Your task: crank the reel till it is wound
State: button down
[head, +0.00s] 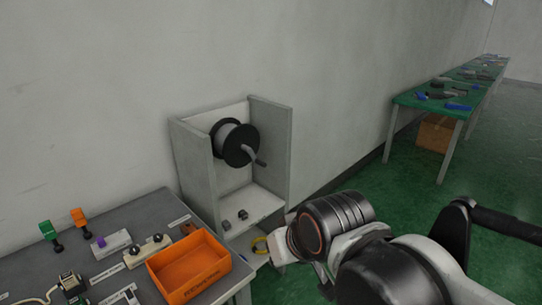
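The reel (236,145) is a black-flanged drum wound with grey line. It is mounted between the side walls of a grey open-fronted housing (271,150) against the wall. A grey crank arm (250,152) on its near face slants down to the right and ends in a dark handle (260,163). My arm crosses the lower right of the head view, in front of and to the right of the housing, apart from the crank. No fingertips of my gripper can be made out. How much line is on the drum is hard to tell.
A grey bench (118,214) at lower left holds an orange bin (189,267), green and orange levers, and switch fixtures. Small dark parts lie on the housing's shelf (258,208). A green table (445,100) with tools stands at far right. Green floor between is clear.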

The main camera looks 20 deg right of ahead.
aim_at(235, 142)
jog(key=i+l, duration=0.15)
jog(key=i, duration=0.3)
jog(key=i+l+z, duration=0.1)
jog(key=i, duration=0.35)
